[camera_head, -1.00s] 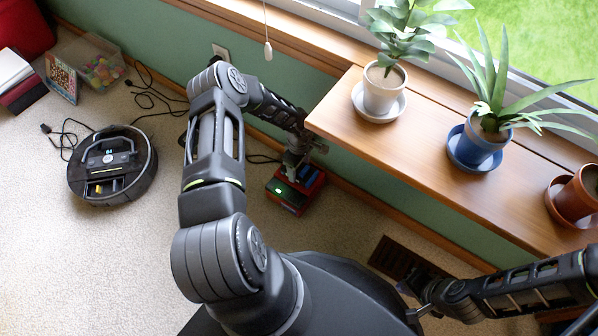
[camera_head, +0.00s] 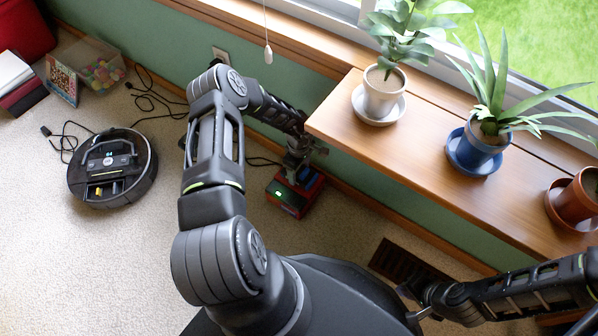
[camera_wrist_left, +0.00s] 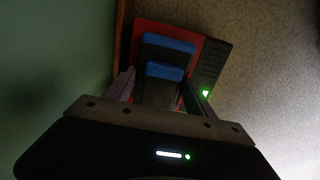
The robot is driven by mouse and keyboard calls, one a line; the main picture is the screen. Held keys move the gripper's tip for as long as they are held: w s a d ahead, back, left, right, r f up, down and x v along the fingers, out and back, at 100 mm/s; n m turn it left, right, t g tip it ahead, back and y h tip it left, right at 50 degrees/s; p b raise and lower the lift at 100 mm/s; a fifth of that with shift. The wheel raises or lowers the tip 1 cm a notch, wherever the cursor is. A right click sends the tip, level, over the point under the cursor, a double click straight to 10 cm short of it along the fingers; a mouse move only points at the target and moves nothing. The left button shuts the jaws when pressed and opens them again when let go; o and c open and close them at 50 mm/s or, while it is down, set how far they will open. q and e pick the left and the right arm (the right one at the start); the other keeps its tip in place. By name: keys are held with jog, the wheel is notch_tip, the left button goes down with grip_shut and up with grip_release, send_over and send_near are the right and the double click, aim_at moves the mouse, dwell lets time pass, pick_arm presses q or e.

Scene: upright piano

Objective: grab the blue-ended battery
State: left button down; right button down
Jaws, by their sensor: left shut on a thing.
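The red and black charger (camera_head: 285,200) sits on the carpet against the green wall, with a small green light on it. My left gripper (camera_head: 297,172) reaches down over it. In the left wrist view, two dark batteries with blue ends show above the red base. The nearer blue-ended battery (camera_wrist_left: 164,72) is between the fingers of my left gripper (camera_wrist_left: 163,98), which is shut on it. The other blue-ended battery (camera_wrist_left: 168,45) is just beyond it. Whether the held battery is clear of its slot is hard to tell. My right gripper (camera_head: 415,300) is empty at lower right, its fingers apart.
A wooden sill shelf (camera_head: 420,165) with potted plants overhangs the floor right of the charger. A round robot vacuum (camera_head: 112,168) lies on the carpet at left, near black cables. A floor vent (camera_head: 400,262) is to the right. Carpet between the vacuum and my left arm is clear.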

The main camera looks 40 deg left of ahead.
pick_arm(q)
notch_tip(320, 180, up, 10)
jog(key=p, duration=0.4)
jog(key=shift+f, duration=0.25)
jog(key=shift+r, duration=0.25)
jog(key=shift+s+f, duration=0.1)
